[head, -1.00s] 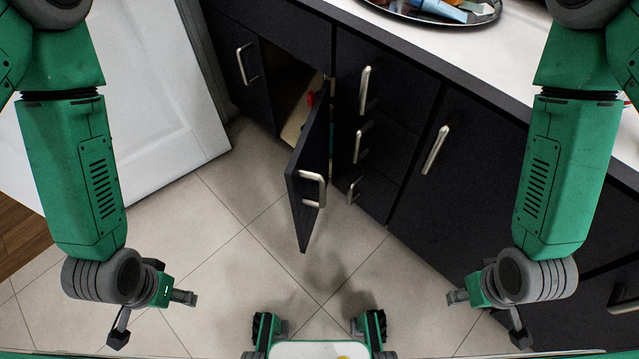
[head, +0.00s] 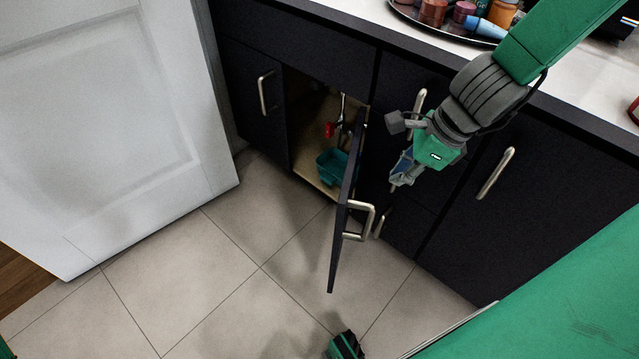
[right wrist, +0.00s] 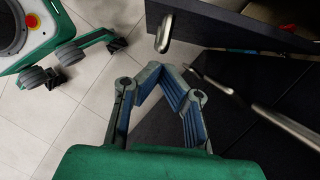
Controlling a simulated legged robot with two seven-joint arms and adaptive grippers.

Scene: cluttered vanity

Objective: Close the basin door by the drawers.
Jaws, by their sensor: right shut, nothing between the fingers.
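The dark basin door (head: 340,245) stands wide open, jutting out from the cabinet beside the drawers (head: 397,85). Its metal handle (head: 371,222) is on the side facing right. My right gripper (head: 400,178) is shut and empty, in front of the drawers and to the right of the door, apart from the door handle. In the right wrist view my right gripper's fingertips (right wrist: 168,70) meet below the door (right wrist: 240,22) and its handle (right wrist: 164,33). My left gripper is out of view.
Inside the open cabinet are a teal bin (head: 331,167) and a red item (head: 329,130). A closed cabinet door (head: 245,85) is at left, another (head: 480,215) at right. A white door (head: 100,130) stands at far left. A tray (head: 452,27) sits on the counter.

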